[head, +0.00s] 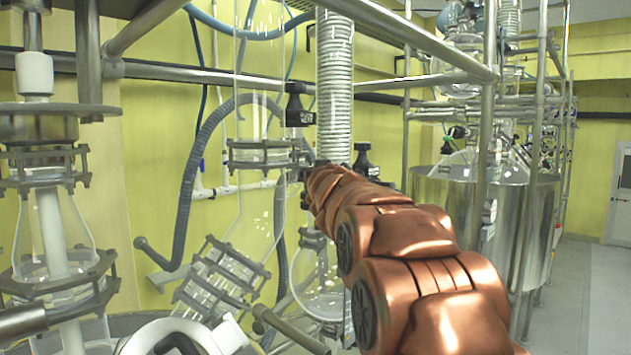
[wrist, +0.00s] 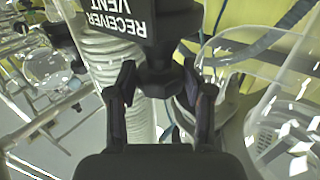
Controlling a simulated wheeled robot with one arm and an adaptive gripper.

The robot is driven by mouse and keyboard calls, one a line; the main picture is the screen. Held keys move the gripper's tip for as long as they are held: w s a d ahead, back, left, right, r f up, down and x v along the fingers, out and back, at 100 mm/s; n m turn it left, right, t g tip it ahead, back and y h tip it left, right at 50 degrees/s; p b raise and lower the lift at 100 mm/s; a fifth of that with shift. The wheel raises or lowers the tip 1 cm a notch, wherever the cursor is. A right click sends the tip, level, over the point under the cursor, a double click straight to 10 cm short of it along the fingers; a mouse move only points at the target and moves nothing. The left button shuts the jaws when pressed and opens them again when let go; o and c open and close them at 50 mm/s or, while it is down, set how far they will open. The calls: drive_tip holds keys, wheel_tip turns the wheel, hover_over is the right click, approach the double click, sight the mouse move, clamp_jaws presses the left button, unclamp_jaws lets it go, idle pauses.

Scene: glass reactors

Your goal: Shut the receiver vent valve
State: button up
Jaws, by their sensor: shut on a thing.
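The receiver vent valve shows in the wrist view as a black label block (wrist: 150,22) reading "RECEIVER VENT", upside down in the picture, with a dark rounded handle (wrist: 160,82) beside it. My gripper (wrist: 159,84) has one finger on each side of this handle and is shut on it. In the head view my gripper (head: 306,171) is mostly hidden at the far end of my copper-coloured arm, beside the glass column. A black block with a small label (head: 299,110) stands just above it there; its text is too small to read.
A white corrugated hose (head: 335,85) runs upright close to the gripper. Glass flanges (head: 262,153) and metal rails (head: 245,78) surround it. Another black fitting (head: 364,161) sits to the right. A steel vessel (head: 450,210) stands behind my arm; open floor (head: 590,290) lies at right.

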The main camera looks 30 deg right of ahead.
drive_tip(key=shift+w+a+f+m+g+h+b, duration=0.1)
drive_tip(key=shift+m+g+h+b, duration=0.4)
drive_tip(key=shift+b, duration=0.75)
drive_tip(key=shift+a+f+m+g+h+b, duration=0.15)
drive_tip(key=shift+m+h+b, duration=0.4)
drive_tip(key=shift+b, duration=0.7)
drive_tip(key=shift+d+r+g+h+b, duration=0.1)
drive_tip(key=shift+g+h+b, duration=0.25)
drive_tip(key=shift+h+b, duration=0.3)
drive_tip(key=shift+m+g+h+b, duration=0.3)
drive_tip(key=shift+m+b, duration=0.05)
drive_tip(key=shift+b, duration=0.5)
drive_tip(key=shift+r+b, duration=0.2)
drive_tip(key=shift+b, duration=0.2)
drive_tip(key=o, duration=1.2)
drive_tip(key=shift+c, duration=0.2)
drive_tip(key=shift+r+p, duration=0.2)
drive_tip(key=shift+p, duration=0.8)
